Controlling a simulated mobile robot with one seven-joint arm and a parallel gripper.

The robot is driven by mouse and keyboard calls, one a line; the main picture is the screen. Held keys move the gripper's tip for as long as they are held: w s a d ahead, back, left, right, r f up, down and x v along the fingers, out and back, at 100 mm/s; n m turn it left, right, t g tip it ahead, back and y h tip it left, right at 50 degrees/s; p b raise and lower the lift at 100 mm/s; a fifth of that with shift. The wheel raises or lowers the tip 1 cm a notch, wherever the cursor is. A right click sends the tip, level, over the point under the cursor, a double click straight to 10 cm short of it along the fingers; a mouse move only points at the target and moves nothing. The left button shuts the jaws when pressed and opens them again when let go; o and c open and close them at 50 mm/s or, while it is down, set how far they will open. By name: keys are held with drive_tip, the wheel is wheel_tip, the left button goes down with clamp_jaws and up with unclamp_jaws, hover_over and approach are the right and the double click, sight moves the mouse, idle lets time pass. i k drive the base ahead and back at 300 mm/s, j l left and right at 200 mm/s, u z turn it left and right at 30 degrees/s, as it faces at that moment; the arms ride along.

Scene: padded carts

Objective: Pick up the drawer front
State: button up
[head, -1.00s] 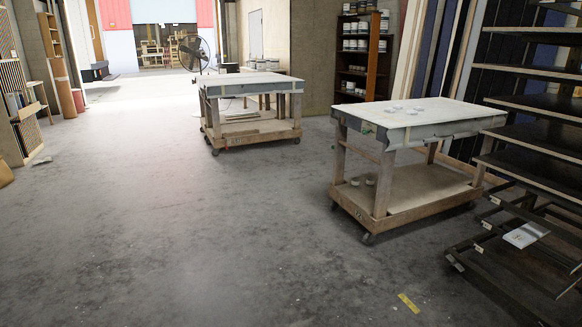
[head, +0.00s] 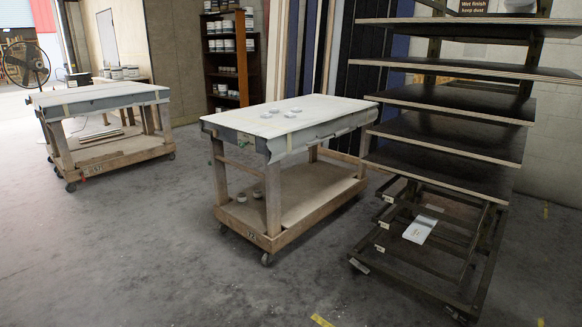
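No gripper of mine shows in the head view. A small white panel (head: 420,229) with a faint orange-brown mark lies on a low tier of the dark rack (head: 447,181) at the right. It looks like a drawer front, but I cannot be sure. Flat pale boards (head: 97,135) also lie on the lower shelf of the left padded cart (head: 95,98); they are too small to identify. The middle padded cart (head: 290,126) carries several small whitish pieces on its pale top.
A brown shelf of cans (head: 226,60) and tall boards (head: 318,45) stand behind. A fan (head: 25,64) is at the far left. The grey concrete floor is clear in front of the carts.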

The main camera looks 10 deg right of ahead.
sight(420, 230)
drive_tip(key=i+l+z, duration=0.1)
drive_tip(key=i+z, duration=0.4)
drive_tip(key=z, duration=0.2)
drive_tip(key=i+z, duration=0.25)
drive_tip(key=z, duration=0.15)
drive_tip(key=i+l+z, duration=0.1)
drive_tip(key=i, duration=0.65)
